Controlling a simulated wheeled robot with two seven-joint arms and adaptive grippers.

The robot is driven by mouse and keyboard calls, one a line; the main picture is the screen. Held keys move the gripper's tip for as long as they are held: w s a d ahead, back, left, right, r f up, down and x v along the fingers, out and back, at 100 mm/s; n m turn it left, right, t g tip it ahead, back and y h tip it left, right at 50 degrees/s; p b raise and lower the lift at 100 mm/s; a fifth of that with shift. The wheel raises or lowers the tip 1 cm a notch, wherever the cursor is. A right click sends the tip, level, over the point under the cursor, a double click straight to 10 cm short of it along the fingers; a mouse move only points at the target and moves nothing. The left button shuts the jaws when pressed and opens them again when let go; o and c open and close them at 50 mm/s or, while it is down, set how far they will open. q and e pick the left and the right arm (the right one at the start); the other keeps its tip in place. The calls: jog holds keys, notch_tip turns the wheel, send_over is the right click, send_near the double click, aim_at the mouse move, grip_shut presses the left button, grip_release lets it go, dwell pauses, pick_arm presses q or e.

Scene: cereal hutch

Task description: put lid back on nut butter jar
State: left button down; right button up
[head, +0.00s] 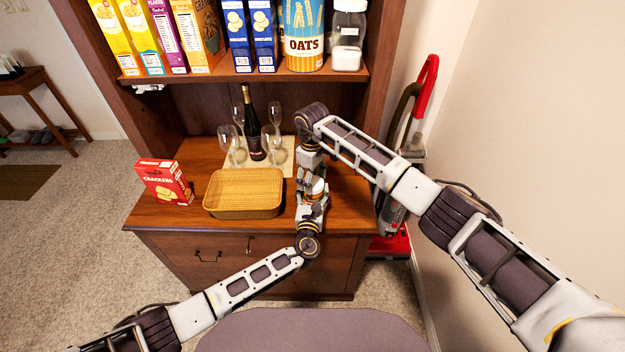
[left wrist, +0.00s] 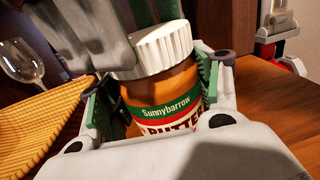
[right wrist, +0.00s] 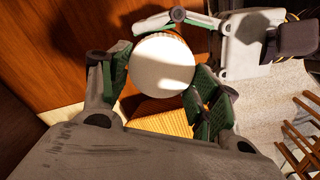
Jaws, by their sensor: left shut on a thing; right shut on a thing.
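The nut butter jar (left wrist: 165,98), with a green Sunnybarrow label, stands between the green pads of my left gripper (left wrist: 152,95), which is shut on it. The white ribbed lid (left wrist: 160,50) is at the jar's mouth, touching or nearly touching it; I cannot tell whether it is seated. In the right wrist view the lid (right wrist: 162,66) shows as a white disc between the pads of my right gripper (right wrist: 163,80), which is shut on it from above. In the head view both grippers meet at the jar (head: 317,186), mostly hidden by them.
A wicker basket (head: 243,210) sits just left of the grippers on the wooden counter. A cracker box (head: 164,182) stands farther left. A dark bottle (head: 254,135) and several wine glasses (head: 229,142) stand behind. The upper shelf (head: 240,77) holds boxes. The right wall is close.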

jog(key=shift+s+a+m, duration=0.15)
jog(key=shift+s+m, duration=0.05)
jog(key=shift+m, duration=0.3)
jog(key=shift+s+d+f, duration=0.1)
jog(key=shift+d, duration=0.15)
jog(key=shift+d, duration=0.1)
jog(key=o, duration=0.6)
jog(key=shift+f, duration=0.1)
jog(key=shift+o, duration=0.5)
jog(key=shift+d, duration=0.1)
jog(key=shift+r, duration=2.3)
